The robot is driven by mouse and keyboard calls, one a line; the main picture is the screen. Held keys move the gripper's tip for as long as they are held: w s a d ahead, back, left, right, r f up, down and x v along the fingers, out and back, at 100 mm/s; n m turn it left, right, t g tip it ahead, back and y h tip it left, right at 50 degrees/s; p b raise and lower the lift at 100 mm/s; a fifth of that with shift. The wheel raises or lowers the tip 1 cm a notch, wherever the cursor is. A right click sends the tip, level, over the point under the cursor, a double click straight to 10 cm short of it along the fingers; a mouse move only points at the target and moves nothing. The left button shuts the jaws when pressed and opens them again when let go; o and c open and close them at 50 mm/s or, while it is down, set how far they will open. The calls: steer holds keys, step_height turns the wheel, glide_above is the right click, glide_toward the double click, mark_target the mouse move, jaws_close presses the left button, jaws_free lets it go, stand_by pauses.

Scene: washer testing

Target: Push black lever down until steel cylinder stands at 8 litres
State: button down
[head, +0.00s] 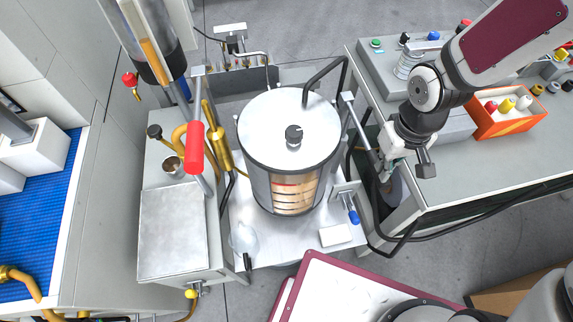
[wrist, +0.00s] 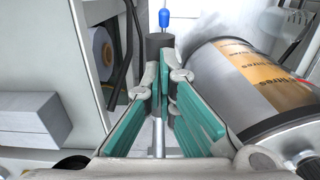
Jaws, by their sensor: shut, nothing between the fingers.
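The steel cylinder (head: 272,122) stands upright in the middle of the head view. Its front has an orange-and-cream litre scale (head: 296,196) with a red line near the top; the numbers are too small to read. The cylinder also shows at the right of the wrist view (wrist: 213,75). The black lever has a dark grip (wrist: 160,45) beyond my fingertips in the wrist view, and a metal rod (head: 363,132) beside the cylinder. My gripper (wrist: 167,78) is shut and empty, close to the lever. Its teal-padded fingers partly hide the lever; contact cannot be told. My gripper also shows in the head view (head: 388,166).
A red-handled lever (head: 195,148) stands left of the cylinder. A blue-handled lever (head: 353,215) is at its front right. A grey bench with an orange bin (head: 508,122) lies right. Dark hoses run beside the bench. A maroon-edged board (head: 335,290) is in front.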

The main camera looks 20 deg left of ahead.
step_height(320, 180, up, 7)
steer(key=p, duration=0.5)
steer(key=shift+f, duration=0.1)
stand_by(0.7)
steer(key=shift+w+f+b, duration=0.1)
steer(key=shift+f+b, duration=0.4)
steer(key=shift+f, duration=0.25)
step_height(320, 180, down, 10)
steer(key=b, duration=0.8)
steer(key=shift+f, duration=0.25)
step_height(320, 180, up, 12)
steer(key=p, duration=1)
steer(key=shift+r, duration=0.25)
steer(key=shift+f, duration=0.15)
